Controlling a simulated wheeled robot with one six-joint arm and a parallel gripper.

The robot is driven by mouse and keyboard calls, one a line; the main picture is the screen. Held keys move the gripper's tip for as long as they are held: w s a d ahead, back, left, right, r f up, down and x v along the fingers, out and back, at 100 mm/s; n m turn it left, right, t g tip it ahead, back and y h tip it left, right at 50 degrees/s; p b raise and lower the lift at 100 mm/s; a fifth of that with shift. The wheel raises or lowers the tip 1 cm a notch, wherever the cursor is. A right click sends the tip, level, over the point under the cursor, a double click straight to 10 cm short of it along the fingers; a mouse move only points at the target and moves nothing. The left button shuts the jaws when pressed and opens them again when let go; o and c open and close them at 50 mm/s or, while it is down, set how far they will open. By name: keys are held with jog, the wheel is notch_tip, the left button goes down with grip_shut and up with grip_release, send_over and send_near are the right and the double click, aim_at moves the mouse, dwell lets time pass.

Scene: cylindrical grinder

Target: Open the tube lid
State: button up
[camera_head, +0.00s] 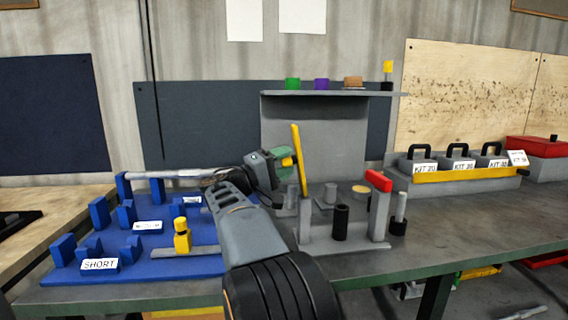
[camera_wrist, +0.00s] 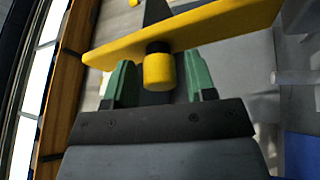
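The yellow lid (camera_head: 299,158) stands nearly upright on the left side of a grey fixture (camera_head: 350,244). It also shows in the wrist view as a long yellow plate (camera_wrist: 225,28) crossing the picture. A short yellow knob (camera_wrist: 158,72) sticks out from the plate toward my gripper. My gripper (camera_wrist: 160,80) is open. Its green fingers stand on either side of the knob, with a visible gap on each side. In the head view my gripper (camera_head: 286,162) is at the lid's left face. The tube under the lid cannot be made out.
A black cylinder (camera_head: 341,222) and a post with a red top (camera_head: 379,181) stand right of the lid. A blue rack (camera_head: 150,265) holding a long metal shaft (camera_head: 180,174) is at the left. A grey shelf (camera_head: 330,94) is behind; kit boxes (camera_head: 470,174) stand at right.

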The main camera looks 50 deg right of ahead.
jog(key=shift+o, duration=0.3)
jog(key=shift+a, duration=0.15)
jog(key=p+v, duration=0.1)
jog(key=v, duration=1.2)
jog(key=shift+a+f, duration=0.15)
jog(key=shift+a, duration=0.1)
jog(key=shift+w, duration=0.1)
